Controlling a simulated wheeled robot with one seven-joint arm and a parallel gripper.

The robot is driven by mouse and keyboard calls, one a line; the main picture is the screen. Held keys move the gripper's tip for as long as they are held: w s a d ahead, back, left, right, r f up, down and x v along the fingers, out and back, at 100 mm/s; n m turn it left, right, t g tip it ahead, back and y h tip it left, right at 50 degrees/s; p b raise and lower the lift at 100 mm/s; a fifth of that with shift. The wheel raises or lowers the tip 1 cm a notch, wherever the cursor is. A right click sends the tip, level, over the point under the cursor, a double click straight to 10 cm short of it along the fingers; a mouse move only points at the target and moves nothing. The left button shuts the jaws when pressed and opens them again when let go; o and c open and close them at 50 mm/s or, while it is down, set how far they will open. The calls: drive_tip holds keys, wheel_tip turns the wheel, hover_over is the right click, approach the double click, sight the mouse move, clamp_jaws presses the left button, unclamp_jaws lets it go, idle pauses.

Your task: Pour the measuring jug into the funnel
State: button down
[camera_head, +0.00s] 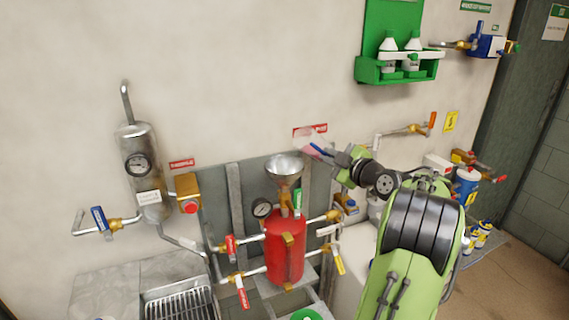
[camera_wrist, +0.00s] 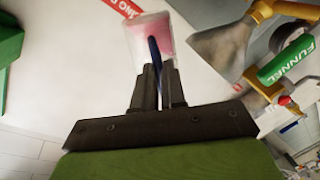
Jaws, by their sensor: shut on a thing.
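The measuring jug (camera_wrist: 151,40) is clear with pink-red contents and a blue handle. It also shows in the head view (camera_head: 310,143), tilted, above and to the right of the funnel. My gripper (camera_wrist: 158,75) is shut on the jug's blue handle; in the head view my gripper (camera_head: 335,155) is small and partly hidden by my arm. The metal funnel (camera_head: 284,170) sits on top of the red vessel (camera_head: 285,245). In the wrist view the funnel (camera_wrist: 222,45) is to the right of the jug, apart from it. A green funnel label (camera_wrist: 288,60) is beside it.
A pressure gauge (camera_head: 262,208) and valve handles flank the red vessel. A grey metal cylinder (camera_head: 145,170) hangs on the wall at left. A green rack (camera_head: 400,70) with bottles is above. A metal drain tray (camera_head: 180,303) lies at lower left.

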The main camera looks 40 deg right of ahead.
sight(320, 152)
drive_tip(key=shift+r+n+p, duration=0.2)
drive_tip(key=shift+n+p, duration=0.15)
drive_tip(key=shift+n, duration=0.65)
drive_tip(key=shift+r, duration=0.1)
drive_tip(key=shift+w+a+f+n+h, duration=0.1)
drive_tip(key=shift+f+n+h, duration=0.1)
drive_tip(key=shift+n, duration=0.25)
drive_tip(key=shift+a+f+n+h, duration=0.1)
drive_tip(key=shift+n+h, duration=0.1)
drive_tip(key=shift+n, duration=0.25)
drive_tip(key=shift+a+r, duration=0.1)
drive_tip(key=shift+a, duration=0.1)
drive_tip(key=shift+w+a+r+n, duration=0.25)
drive_tip(key=shift+a+r+n, duration=0.05)
drive_tip(key=shift+a+n, duration=0.4)
drive_tip(key=shift+w+a+r+n+h+b, duration=0.1)
drive_tip(key=shift+a+r+n+h+b, duration=0.15)
drive_tip(key=shift+n+b, duration=0.7)
drive_tip(key=shift+a+r+n+h+b, duration=0.15)
drive_tip(key=shift+r+n+h+b, duration=0.15)
drive_tip(key=shift+b, duration=1.3)
drive_tip(key=shift+b, duration=0.45)
